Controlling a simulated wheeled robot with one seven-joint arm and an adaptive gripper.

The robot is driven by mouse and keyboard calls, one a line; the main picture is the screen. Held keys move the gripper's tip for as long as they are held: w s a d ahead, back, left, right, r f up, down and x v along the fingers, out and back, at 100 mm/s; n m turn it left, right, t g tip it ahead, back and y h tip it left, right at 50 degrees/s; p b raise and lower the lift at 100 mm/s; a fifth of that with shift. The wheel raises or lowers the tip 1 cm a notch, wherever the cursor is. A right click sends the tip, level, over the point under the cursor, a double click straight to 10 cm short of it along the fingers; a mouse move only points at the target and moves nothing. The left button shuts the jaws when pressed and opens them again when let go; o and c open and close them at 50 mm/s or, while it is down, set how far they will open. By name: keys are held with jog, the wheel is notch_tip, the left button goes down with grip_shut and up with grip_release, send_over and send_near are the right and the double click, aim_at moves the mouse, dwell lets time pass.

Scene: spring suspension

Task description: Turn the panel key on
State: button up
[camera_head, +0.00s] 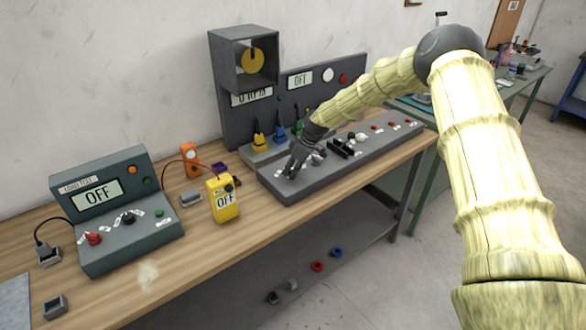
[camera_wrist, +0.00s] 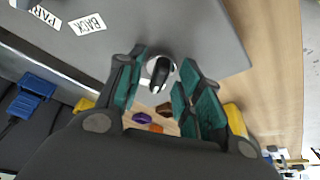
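The long grey control panel (camera_head: 345,163) lies on the workbench; its left end fills much of the wrist view (camera_wrist: 215,35). In the wrist view, a small black knob or key (camera_wrist: 160,72) with a silvery collar sits on the panel face. My gripper (camera_wrist: 163,62) is open, with one teal-padded finger on each side of this part. I cannot tell whether either pad touches it. In the head view, my gripper (camera_head: 289,170) reaches down at the panel's left end and hides the part there. The part's on or off position is not readable.
Bare bench lies in front.

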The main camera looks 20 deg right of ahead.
grip_shut()
jog(key=shift+m, duration=0.3)
jog(key=m+b, duration=0.1)
jog(key=m+t+h, duration=0.1)
jog(key=m, duration=0.1)
jog(key=m+b, duration=0.1)
jog(key=shift+s+a+m+h+b, duration=0.2)
jog(key=shift+a+m+h+b, duration=0.1)
jog(key=shift+b, duration=0.05)
jog(key=m+h+b, duration=0.1)
jog(key=m, duration=0.2)
jog(key=shift+a+t, duration=0.15)
jog(key=shift+t, duration=0.25)
jog(key=shift+a+r+m+h+b, duration=0.15)
jog(key=shift+m+h+b, duration=0.45)
jog(key=shift+m, duration=1.2)
grip_release()
